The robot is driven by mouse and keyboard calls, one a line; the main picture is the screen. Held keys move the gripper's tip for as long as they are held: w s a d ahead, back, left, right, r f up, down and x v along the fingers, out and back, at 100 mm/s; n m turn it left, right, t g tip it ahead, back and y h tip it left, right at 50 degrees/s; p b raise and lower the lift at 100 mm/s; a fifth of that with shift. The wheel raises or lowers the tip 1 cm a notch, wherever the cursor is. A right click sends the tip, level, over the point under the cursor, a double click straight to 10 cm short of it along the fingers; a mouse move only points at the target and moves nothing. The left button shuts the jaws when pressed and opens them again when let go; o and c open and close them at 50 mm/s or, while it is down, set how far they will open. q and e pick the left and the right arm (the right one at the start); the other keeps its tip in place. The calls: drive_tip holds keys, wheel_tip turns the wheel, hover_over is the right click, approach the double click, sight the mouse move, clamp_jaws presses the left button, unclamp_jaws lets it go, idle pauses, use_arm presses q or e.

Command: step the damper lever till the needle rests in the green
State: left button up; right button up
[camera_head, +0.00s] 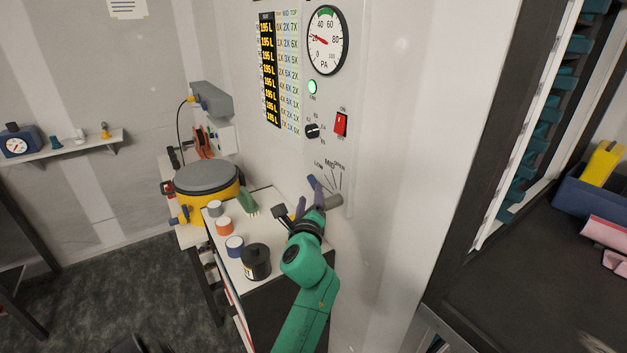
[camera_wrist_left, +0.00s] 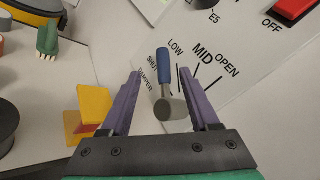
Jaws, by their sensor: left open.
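The round pressure gauge (camera_head: 326,40) is high on the wall panel. Its red needle points left, near 20, outside the green band at the top between 40 and 60. In the left wrist view the damper lever has a blue handle (camera_wrist_left: 163,66) and a grey hub (camera_wrist_left: 171,108). The handle points up, between the SHUT and LOW labels, left of the LOW line. My left gripper (camera_head: 307,194) is at the lever in the head view. Its purple fingers (camera_wrist_left: 160,73) are open on either side of the handle, with gaps. My right gripper is not in view.
A red rocker switch (camera_head: 341,124) and a black knob (camera_head: 312,131) sit above the lever, with a lit green lamp (camera_head: 312,87). A side table (camera_head: 215,252) left of my arm holds small jars and a black canister (camera_head: 256,262). A yellow drum (camera_head: 207,182) stands behind.

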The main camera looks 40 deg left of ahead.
sight(314, 183)
use_arm(q)
drive_tip(key=x, duration=0.5)
drive_tip(key=shift+w+d+r, duration=0.15)
drive_tip(key=shift+w+d, duration=0.05)
drive_tip(key=shift+w, duration=0.25)
drive_tip(key=shift+w+a, duration=0.3)
drive_tip(key=shift+a, duration=0.15)
drive_tip(key=shift+d, duration=0.1)
clamp_jaws()
idle(0.4)
